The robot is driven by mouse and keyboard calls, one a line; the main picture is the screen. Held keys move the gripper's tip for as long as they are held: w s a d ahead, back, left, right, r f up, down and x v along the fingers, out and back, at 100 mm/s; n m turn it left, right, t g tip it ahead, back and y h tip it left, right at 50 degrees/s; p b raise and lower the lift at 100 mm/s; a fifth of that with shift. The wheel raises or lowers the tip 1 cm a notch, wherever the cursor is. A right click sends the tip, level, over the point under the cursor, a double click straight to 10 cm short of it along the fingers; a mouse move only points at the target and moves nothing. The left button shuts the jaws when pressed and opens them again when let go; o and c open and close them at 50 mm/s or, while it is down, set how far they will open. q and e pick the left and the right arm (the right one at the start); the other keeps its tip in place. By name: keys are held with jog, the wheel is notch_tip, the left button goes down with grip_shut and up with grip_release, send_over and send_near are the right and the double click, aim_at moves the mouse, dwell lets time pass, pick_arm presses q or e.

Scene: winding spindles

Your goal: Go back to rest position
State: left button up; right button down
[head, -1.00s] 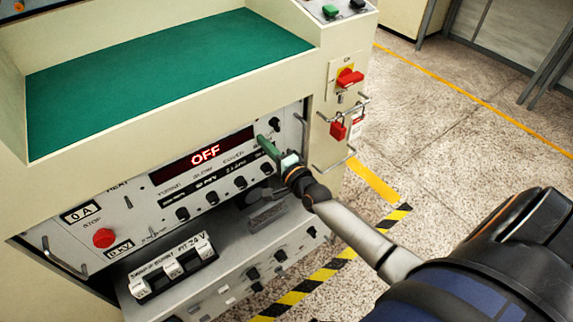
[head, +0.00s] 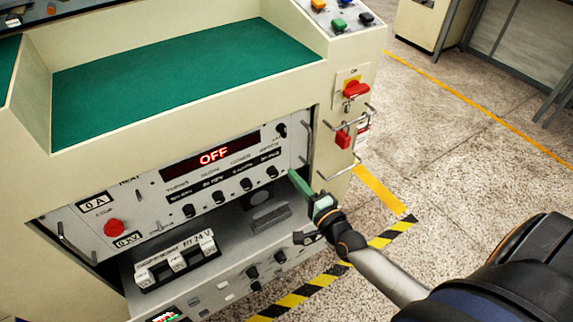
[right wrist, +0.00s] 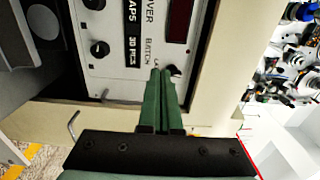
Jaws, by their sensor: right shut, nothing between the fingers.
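My right gripper (head: 303,184) is in front of the machine's control panel, at the panel's lower right. Its green fingers are together with nothing between them. In the right wrist view the shut fingers (right wrist: 159,98) point at the panel near the "BATCH" label, apart from or close to it; the exact gap I cannot tell. The panel's display (head: 213,157) reads "OFF" in red. My left gripper is not in view.
The machine has a green top surface (head: 190,70), a red rotary switch (head: 355,89), a red padlock (head: 343,139) and metal handles on its right. A red stop button (head: 114,229) is at the panel's left. Speckled floor with yellow lines (head: 378,188) lies open to the right.

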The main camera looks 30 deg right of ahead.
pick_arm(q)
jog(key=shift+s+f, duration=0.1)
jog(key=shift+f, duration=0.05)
pick_arm(e)
jog(key=shift+s, duration=0.75)
jog(key=s+a+f+n+g+y, duration=0.1)
jog(key=s+a+f+n+g, duration=0.35)
jog(key=s+a+n, duration=0.45)
jog(key=s+a+f+n+g+y, duration=0.2)
jog(key=s+a+f+n+g, duration=0.3)
jog(key=n, duration=0.5)
pick_arm(q)
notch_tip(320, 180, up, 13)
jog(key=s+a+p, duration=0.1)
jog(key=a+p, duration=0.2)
jog(key=p, duration=1.4)
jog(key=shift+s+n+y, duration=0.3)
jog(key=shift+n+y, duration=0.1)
pick_arm(e)
jog(key=s+d+r+h, duration=0.1)
jog(key=s+d+r, duration=0.2)
jog(key=r, duration=0.9)
jog(key=shift+s+d+r+n+t, duration=0.2)
jog(key=shift+n+t, duration=0.1)
jog(key=shift+t, duration=0.15)
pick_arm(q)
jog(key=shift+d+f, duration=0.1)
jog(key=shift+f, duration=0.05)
